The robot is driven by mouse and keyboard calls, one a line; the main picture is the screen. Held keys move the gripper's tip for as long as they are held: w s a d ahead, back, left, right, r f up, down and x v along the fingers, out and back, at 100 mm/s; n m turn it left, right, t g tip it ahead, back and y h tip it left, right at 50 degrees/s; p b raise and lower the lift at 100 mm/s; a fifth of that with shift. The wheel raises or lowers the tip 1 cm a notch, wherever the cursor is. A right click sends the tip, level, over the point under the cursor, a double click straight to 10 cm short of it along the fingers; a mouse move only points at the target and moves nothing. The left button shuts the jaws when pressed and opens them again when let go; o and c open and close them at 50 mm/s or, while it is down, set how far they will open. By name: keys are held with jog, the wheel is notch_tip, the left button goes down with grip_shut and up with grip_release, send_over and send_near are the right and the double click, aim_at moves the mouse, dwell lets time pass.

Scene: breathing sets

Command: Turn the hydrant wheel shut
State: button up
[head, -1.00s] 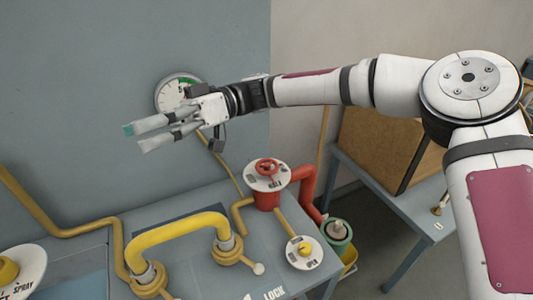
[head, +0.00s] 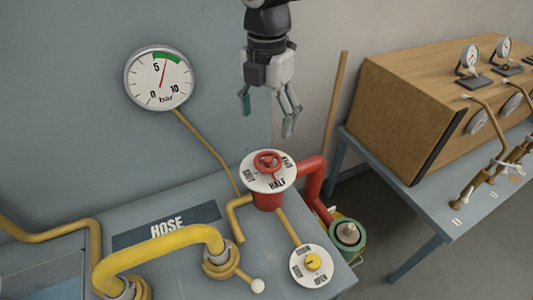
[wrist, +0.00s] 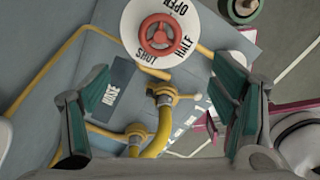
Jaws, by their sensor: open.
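The red hydrant wheel (head: 267,161) sits on a white round dial marked SHUT, HALF and OPEN (head: 284,180), on top of a red hydrant body (head: 267,201). In the wrist view the wheel (wrist: 160,35) shows near the top, between and beyond my fingers. My gripper (head: 268,112) points down above the wheel with its fingers spread. It is open and empty, clear of the wheel. In the wrist view my gripper's teal-padded fingers (wrist: 163,92) stand wide apart on both sides.
A bar gauge (head: 160,78) hangs on the wall, its needle a little above 5. A yellow hose (head: 160,248) arches over the bench at the left. A yellow knob (head: 313,262) on a white dial is right of the hydrant. A wooden cabinet (head: 410,115) stands at the right.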

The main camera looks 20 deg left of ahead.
aim_at(267, 161)
notch_tip(267, 161, down, 12)
jog(key=shift+r+p, duration=0.1)
jog(key=shift+p, duration=0.6)
jog(key=shift+c, duration=0.6)
jog(key=c, duration=1)
